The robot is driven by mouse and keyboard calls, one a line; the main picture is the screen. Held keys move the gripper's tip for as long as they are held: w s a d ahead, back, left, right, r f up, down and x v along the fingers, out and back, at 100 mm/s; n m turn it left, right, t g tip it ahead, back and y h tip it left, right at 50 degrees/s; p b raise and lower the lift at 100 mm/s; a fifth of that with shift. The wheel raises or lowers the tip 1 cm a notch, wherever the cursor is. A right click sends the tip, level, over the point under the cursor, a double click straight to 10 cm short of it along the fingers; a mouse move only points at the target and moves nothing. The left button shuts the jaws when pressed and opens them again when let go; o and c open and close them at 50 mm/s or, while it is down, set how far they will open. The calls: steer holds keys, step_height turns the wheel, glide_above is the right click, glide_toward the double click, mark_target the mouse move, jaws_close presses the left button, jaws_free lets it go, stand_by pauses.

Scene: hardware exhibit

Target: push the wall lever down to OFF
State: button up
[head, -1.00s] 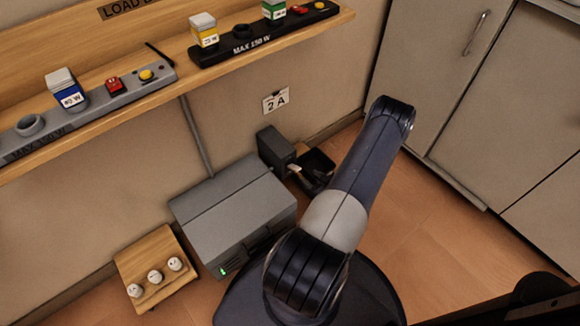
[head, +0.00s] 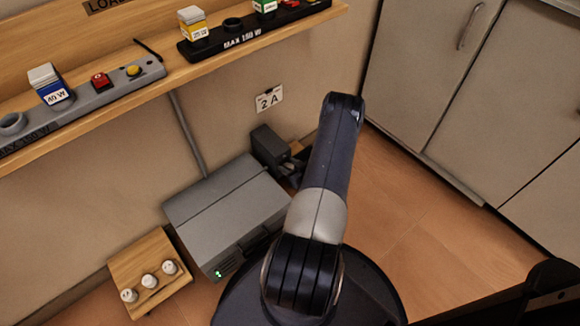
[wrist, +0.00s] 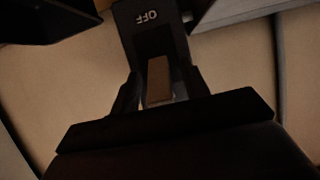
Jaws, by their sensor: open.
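The wall lever's dark housing (head: 268,146) is on the wall, right of the grey box. In the wrist view the housing (wrist: 150,35) carries an upside-down OFF label (wrist: 147,17). The lever's brown handle (wrist: 158,78) shows just below it in that picture. My gripper (wrist: 160,95) is open, with one dark finger on each side of the handle; I cannot tell whether they touch it. In the head view my forearm hides much of the gripper and the lever.
A grey box (head: 225,205) with green lights stands left of my arm. A small wooden board with white knobs (head: 150,281) is left of it. A wooden shelf (head: 185,75) with lamp strips runs above. Cabinets (head: 440,80) stand on the right; the floor before them is clear.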

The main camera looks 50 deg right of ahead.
steer(key=shift+c, duration=0.4)
jaws_close()
